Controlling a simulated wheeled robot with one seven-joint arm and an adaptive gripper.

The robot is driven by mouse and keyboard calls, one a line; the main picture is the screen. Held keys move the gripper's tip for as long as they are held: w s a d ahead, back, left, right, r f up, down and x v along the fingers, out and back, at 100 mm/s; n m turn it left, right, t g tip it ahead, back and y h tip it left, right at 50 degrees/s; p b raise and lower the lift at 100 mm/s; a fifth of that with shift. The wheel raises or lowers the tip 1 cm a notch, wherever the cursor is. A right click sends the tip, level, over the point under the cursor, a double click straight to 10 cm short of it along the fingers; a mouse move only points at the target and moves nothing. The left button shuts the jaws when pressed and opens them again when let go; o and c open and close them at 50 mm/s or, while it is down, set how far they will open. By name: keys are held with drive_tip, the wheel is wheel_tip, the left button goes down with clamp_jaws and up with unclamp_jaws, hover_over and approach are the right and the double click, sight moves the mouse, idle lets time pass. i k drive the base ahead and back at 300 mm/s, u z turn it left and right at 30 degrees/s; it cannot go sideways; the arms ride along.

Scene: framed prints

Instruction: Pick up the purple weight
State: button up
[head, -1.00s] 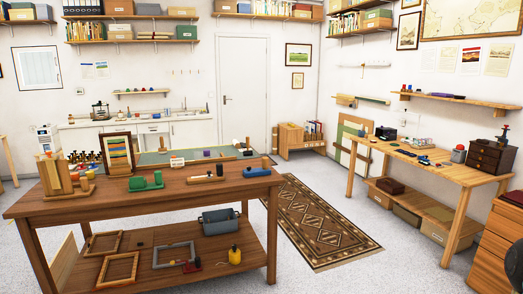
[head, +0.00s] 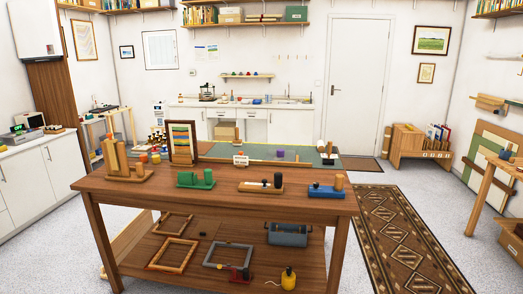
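My gripper is not in view.
A patterned rug (head: 398,240) lies right, on clear floor.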

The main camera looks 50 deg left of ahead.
sight(280, 153)
drive_tip(key=u, duration=0.7)
drive_tip(key=i, duration=0.95)
drive_tip(key=u, duration=0.95)
